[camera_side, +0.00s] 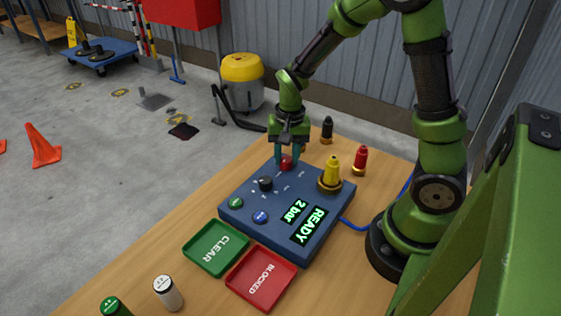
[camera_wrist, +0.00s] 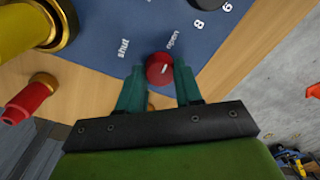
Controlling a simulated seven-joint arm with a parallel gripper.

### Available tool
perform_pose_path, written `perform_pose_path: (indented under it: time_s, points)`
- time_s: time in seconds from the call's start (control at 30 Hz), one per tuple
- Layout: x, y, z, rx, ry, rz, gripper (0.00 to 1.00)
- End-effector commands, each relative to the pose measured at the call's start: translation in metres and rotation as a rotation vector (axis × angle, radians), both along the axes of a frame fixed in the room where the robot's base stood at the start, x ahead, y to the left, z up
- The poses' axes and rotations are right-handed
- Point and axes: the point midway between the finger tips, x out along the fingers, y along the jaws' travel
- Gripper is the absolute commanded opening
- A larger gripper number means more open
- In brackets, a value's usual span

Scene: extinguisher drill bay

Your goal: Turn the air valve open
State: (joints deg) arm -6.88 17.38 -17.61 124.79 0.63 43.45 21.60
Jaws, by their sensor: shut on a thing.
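The air valve is a red round knob (camera_side: 286,162) at the back edge of the blue panel box (camera_side: 235,205). My gripper (camera_side: 286,158) points down at it, and its teal fingers are closed on the knob's two sides. The wrist view shows the same red knob (camera_wrist: 160,69) between my fingertips (camera_wrist: 159,75), with a short white mark on its top. The words "shut" and "open" are printed on the panel on either side of the knob. The white mark's exact direction is hard to read. The panel's display (camera_side: 309,225) reads "READY" and "2 bar".
A yellow nozzle piece (camera_side: 331,174) stands on the panel's right corner. A red one (camera_side: 360,160) and a black one (camera_side: 327,130) stand behind on the table. Green (camera_side: 216,247) and red (camera_side: 262,280) trays lie in front. A black dial (camera_side: 265,184) sits near the knob.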

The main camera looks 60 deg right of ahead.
Motion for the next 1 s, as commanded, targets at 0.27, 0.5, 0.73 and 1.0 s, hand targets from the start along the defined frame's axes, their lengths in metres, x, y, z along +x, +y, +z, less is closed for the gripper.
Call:
perform_pose_path:
  time_s: [0.27,0.5,0.73,1.0]
  points:
    - [0.0009,0.0002,0.0014,0.001,-0.004,-0.076,0.04]
    - [0.0009,0.0002,0.0014,0.001,-0.004,-0.089,0.04]
    - [0.001,0.0,0.0014,0.001,-0.004,-0.089,0.04]
    - [0.0005,0.0,0.0007,0.0,-0.002,-0.087,0.6]
